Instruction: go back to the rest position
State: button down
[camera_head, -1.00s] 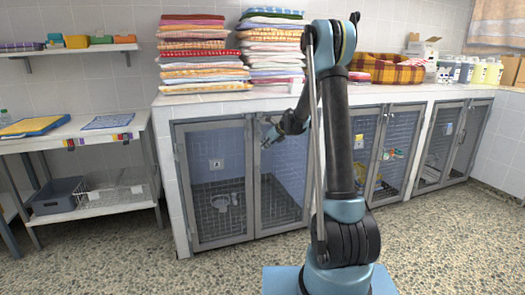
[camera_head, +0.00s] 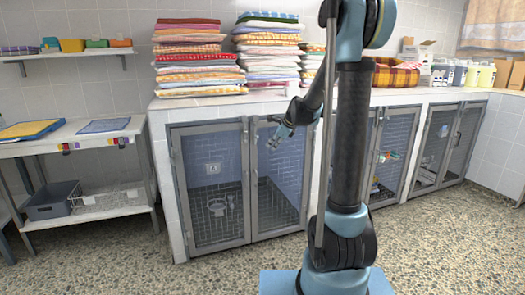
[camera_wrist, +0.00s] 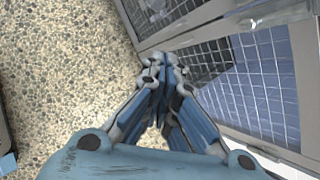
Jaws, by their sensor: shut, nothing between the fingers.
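My gripper (camera_head: 276,135) hangs in front of the kennel doors in the head view, below the worktop edge, on a bent arm. In the wrist view my gripper (camera_wrist: 166,62) points down, its blue fingers together with nothing between them. The speckled floor and a mesh kennel door (camera_wrist: 255,85) lie beyond the fingers. Whether the fingers touch the door cannot be told. My arm stands tall in the middle of the head view and hides part of the worktop and kennels.
Mesh kennel doors (camera_head: 213,190) line the tiled counter (camera_head: 205,101). Folded towel stacks (camera_head: 190,60) and a plaid pet bed (camera_head: 395,75) lie on top. A side table (camera_head: 60,140) stands left, with a grey bin (camera_head: 50,202) below. The floor (camera_head: 130,262) in front is open.

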jog(key=s+d+f+n+g+h, duration=0.1)
jog(key=s+d+f+n, duration=0.2)
jog(key=s+n, duration=0.4)
jog(key=s+d+f+n+g+h, duration=0.1)
jog(key=s+d+n, duration=0.5)
jog(key=s, duration=1.5)
jog(key=s+d+f+n+g+h, duration=0.1)
jog(key=s+d+f+n+h, duration=0.2)
jog(key=s+n, duration=0.4)
jog(key=s+d+f, duration=0.1)
jog(key=s+d, duration=0.1)
jog(key=s, duration=0.6)
jog(key=shift+f+n, duration=0.35)
jog(key=shift+n, duration=0.05)
jog(key=shift+w+d, duration=0.1)
jog(key=shift+w+f, duration=0.2)
jog(key=shift+w, duration=0.25)
